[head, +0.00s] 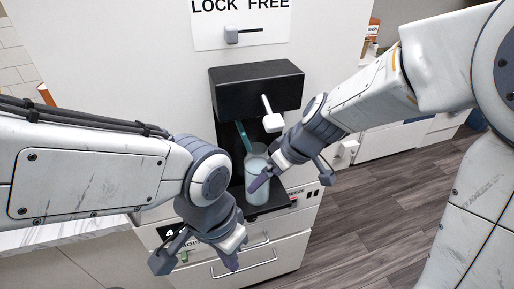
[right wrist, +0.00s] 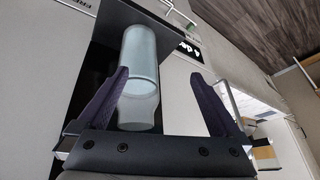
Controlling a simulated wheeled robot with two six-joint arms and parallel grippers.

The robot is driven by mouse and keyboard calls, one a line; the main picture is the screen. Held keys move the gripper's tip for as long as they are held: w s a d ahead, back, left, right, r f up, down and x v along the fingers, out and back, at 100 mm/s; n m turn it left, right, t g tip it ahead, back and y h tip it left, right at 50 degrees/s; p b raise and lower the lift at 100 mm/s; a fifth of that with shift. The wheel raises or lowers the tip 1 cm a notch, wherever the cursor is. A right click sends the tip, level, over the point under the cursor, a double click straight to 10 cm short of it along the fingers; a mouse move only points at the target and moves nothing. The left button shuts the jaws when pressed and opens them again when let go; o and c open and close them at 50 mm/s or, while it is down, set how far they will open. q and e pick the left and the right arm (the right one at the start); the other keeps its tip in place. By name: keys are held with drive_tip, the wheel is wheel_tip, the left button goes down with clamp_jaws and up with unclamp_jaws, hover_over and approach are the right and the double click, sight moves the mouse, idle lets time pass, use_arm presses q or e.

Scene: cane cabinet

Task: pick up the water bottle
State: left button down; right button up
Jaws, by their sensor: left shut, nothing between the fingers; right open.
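The water bottle (head: 257,198) is pale, translucent and cylindrical. It stands upright in the recess of a black dispenser (head: 256,90) on the white cabinet front. My right gripper (head: 290,180) is open beside the bottle, and one finger overlaps it in the head view. In the right wrist view the bottle (right wrist: 140,70) shows between the two spread fingers of the right gripper (right wrist: 158,76), closer to the left finger. I cannot tell whether that finger touches it. My left gripper (head: 196,262) is shut and empty, low in front of the drawers, away from the bottle.
A black ledge (head: 278,203) lies under the bottle. A white lever (head: 272,120) hangs from the dispenser above it, close to my right wrist. Drawers with bar handles (head: 246,269) are below. The wooden floor (head: 385,195) at the right is open.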

sight(266, 158)
drive_tip(key=shift+n+t+y, duration=0.3)
drive_tip(key=shift+n+t, duration=0.3)
drive_tip(key=w, duration=0.5)
drive_tip(key=shift+w+a+r, duration=0.2)
drive_tip(key=shift+a, duration=0.05)
drive_tip(key=x, duration=0.4)
drive_tip(key=shift+s+a+f+p, duration=0.1)
drive_tip(key=shift+s+f+p, duration=0.05)
drive_tip(key=shift+f+p, duration=0.2)
drive_tip(key=shift+w+a+f, duration=0.25)
drive_tip(key=shift+f, duration=0.2)
drive_tip(key=shift+r, duration=0.1)
clamp_jaws()
